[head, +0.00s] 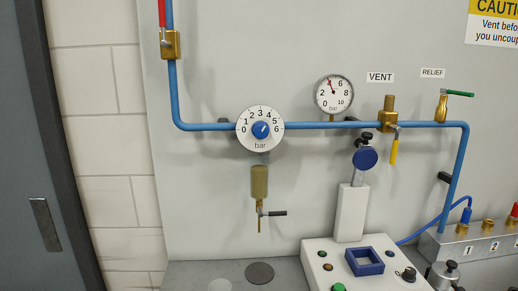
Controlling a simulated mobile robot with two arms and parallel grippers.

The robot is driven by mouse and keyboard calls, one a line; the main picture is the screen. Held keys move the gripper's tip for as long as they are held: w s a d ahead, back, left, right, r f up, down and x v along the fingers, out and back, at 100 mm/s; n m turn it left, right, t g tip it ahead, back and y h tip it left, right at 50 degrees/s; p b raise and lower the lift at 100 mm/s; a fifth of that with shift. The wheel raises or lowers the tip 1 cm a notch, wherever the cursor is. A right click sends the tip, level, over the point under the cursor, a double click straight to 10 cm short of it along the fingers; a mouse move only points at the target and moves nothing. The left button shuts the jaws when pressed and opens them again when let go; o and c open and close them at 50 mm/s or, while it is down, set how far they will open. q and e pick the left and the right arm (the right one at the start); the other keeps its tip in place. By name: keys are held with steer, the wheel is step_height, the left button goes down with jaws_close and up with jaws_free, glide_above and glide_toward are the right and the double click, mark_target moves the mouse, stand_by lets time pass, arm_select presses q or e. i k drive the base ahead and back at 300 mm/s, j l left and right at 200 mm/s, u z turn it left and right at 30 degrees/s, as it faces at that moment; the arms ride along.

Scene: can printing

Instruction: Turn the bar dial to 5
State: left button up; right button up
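The bar dial (245,138) is a round white plate on the blue pipe, numbered 0 to 6 and marked "bar". Its blue knob (260,130) sits in the middle. A light pointer mark on the knob points to the upper right, roughly toward the 4 to 5 side; the exact value is too small to tell. Neither gripper is in view, and nothing covers the dial.
Below the dial hangs a brass filter (259,182) with a black-handled drain. To the right are the yellow-handled vent valve (394,150), green-handled relief valve (460,93) and a white device (350,212) with a blue disc. The wall around the dial's left is clear.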

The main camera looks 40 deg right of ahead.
mark_target(260, 130)
steer(key=i+z, duration=0.2)
steer(key=z, duration=1.35)
